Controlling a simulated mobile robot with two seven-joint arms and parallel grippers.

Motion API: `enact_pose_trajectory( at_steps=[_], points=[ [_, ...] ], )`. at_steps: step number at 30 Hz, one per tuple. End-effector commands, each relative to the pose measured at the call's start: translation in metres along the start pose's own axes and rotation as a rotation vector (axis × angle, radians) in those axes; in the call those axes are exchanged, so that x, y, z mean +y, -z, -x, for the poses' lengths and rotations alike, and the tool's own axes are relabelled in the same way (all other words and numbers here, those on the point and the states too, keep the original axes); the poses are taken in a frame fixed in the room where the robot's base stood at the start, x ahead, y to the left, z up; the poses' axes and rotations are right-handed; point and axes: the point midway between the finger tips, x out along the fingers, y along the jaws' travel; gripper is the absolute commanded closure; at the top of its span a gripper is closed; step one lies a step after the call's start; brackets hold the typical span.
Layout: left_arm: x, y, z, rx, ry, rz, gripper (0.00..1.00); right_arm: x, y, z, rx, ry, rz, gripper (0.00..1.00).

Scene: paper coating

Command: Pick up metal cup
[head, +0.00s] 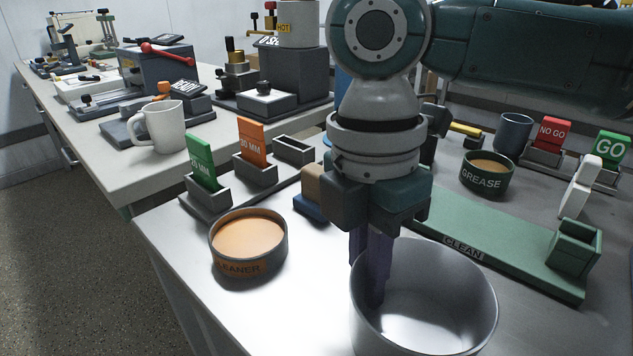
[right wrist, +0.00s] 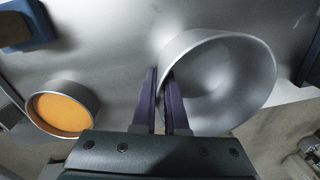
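The metal cup (head: 455,275) is a wide, round, silver vessel at the bottom of the head view, upright and open at the top. It also shows in the right wrist view (right wrist: 235,80), with its bright inside visible. My right gripper (head: 372,285) points down at the cup's left rim. Its purple fingers (right wrist: 161,85) straddle the wall, one inside the cup and one outside. The gap between them is narrow, and they appear shut on the wall. The cup's base is cut off in the head view. My left gripper is not in view.
An orange-filled cleaner dish (head: 248,246) stands left of the cup. A green clean tray (head: 500,253) lies behind it to the right. A grease pot (head: 487,178) and gauge blocks stand farther back. Bare table (head: 310,270) lies between the dish and cup.

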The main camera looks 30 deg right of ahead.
Motion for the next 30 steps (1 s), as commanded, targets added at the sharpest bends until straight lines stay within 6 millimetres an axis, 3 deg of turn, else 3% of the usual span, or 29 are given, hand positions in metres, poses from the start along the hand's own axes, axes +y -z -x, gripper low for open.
enact_pose_trajectory(
  at_steps=[3,30],
  points=[
    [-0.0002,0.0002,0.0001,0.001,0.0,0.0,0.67,0.0001,0.0001,0.0002,0.0,0.0,0.0,1.0],
    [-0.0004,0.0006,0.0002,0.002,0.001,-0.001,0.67,0.0001,0.0,0.0002,0.0,0.0,0.0,1.0]
  ],
)
